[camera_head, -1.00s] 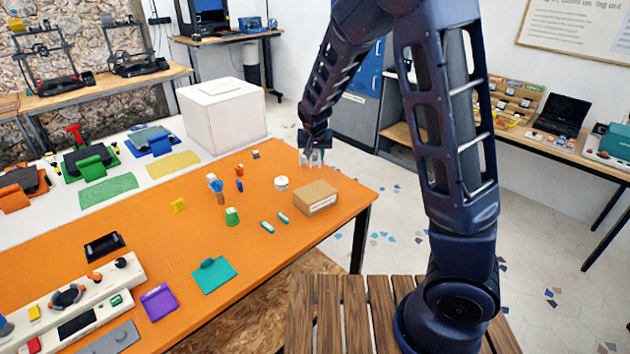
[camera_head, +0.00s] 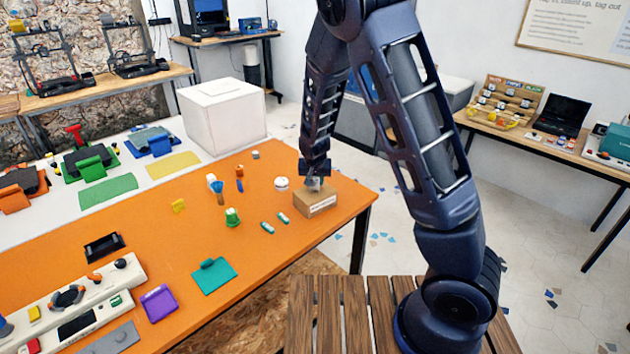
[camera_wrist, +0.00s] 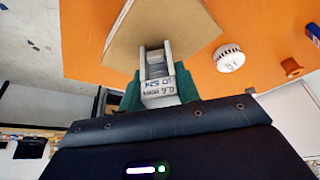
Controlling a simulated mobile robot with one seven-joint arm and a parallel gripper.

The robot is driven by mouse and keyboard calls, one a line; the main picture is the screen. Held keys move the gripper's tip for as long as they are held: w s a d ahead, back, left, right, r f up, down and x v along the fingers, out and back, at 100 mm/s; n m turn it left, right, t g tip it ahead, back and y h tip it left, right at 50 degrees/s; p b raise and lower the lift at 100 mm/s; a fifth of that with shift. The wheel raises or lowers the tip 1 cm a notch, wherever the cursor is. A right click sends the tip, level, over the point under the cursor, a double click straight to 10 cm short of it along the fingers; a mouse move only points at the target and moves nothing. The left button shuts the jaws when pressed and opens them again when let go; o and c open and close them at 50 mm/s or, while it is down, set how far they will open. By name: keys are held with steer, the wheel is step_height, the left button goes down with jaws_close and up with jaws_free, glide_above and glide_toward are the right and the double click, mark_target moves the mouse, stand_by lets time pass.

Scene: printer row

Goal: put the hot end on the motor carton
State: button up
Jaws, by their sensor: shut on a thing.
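The motor carton (camera_head: 316,203) is a brown cardboard box with a pale label on the orange table's right part. Its top (camera_wrist: 195,35) fills the upper middle of the wrist view. My gripper (camera_head: 315,183) is over the carton, pointing down. In the wrist view my gripper (camera_wrist: 157,84) is shut, with green pads on either side of the hot end (camera_wrist: 158,89), a grey metal piece with a white, handwritten label. The hot end shows against the carton's top; I cannot tell whether it touches it.
A white round puck (camera_head: 281,183) stands just left of the carton. A large white box (camera_head: 222,118) stands behind. The table's right edge is close to the carton.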

steer(key=o, duration=1)
steer(key=shift+f, duration=0.15)
steer(key=v, duration=1.2)
steer(key=s+d+r, duration=0.4)
steer(key=d+r, duration=0.1)
steer(key=d, duration=0.4)
steer(key=s+d+r+y, duration=0.1)
steer(key=s+d+r, duration=0.45)
steer(key=d, duration=0.25)
steer(key=s+d+r, duration=0.3)
steer(key=d+r, duration=0.3)
steer(key=d, duration=0.3)
steer(key=shift+h, duration=0.5)
steer(key=shift+s+d+r, duration=0.45)
steer(key=shift+s+d, duration=0.2)
steer(key=shift+s, duration=1.15)
steer(key=shift+s+d+r, duration=0.45)
steer(key=shift+s+d, duration=0.2)
steer(key=shift+s, duration=1.1)
steer(key=shift+s+d+r, duration=0.5)
steer(key=shift+s+d, duration=0.15)
steer(key=shift+s, duration=1.15)
